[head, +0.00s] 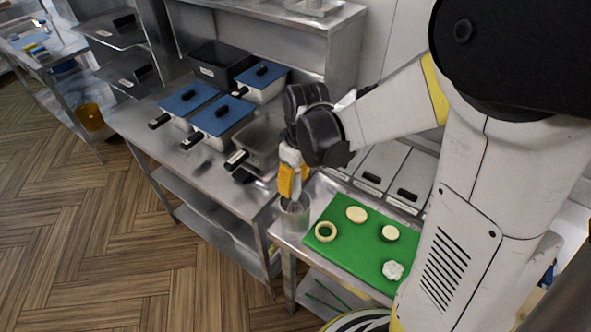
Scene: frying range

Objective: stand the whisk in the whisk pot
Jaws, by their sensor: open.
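The whisk pot (296,219), a small grey metal cylinder, stands at the left front corner of the steel table, beside the green board. Thin wires of the whisk (293,205) show at the pot's mouth, below my gripper. My gripper (291,184) points down just above the pot, with its yellow-orange parts close over the rim. It is open. The whisk's handle is mostly hidden by the gripper, and I cannot tell whether the fingers touch it.
A green board (345,248) holds several pale round pieces. Lidded containers (381,162) line the back of this table. On the adjoining counter stand fryer baskets and blue-lidded pans (222,116). Wooden floor (150,255) is free at the left.

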